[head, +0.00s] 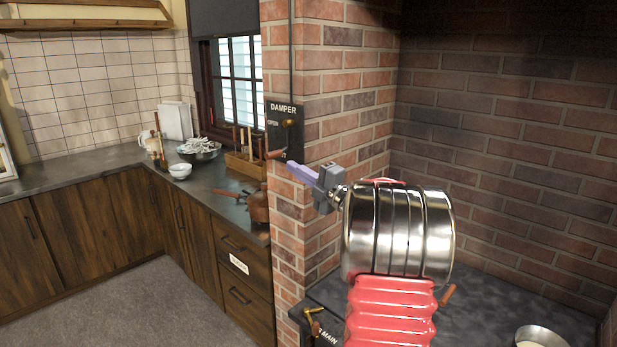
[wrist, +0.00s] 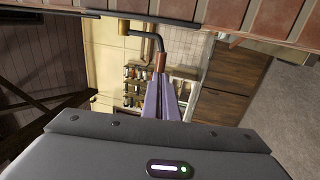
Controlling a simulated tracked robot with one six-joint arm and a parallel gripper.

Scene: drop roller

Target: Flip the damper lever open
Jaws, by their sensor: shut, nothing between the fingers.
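The black damper plate (head: 284,132) is on the end face of the brick pillar, with "DAMPER" at the top and "OPEN" at its left. The brass pivot (head: 289,123) carries a dark lever arm that points down, away from the "OPEN" mark. The lever's copper-brown handle (head: 274,154) sticks out near the plate's lower edge. In the wrist view the bent black lever and its copper handle (wrist: 161,62) lie just beyond my fingertips. My gripper (head: 291,167) is shut and empty, its purple fingers (wrist: 161,80) close by the handle. I cannot tell whether they touch.
The brick pillar (head: 325,110) stands right beside my gripper. A counter (head: 100,168) with bowls, a wooden caddy (head: 245,165) and a copper pot (head: 258,207) lies behind, left. A dark stove-like top (head: 490,305) with a pan (head: 541,337) is at lower right.

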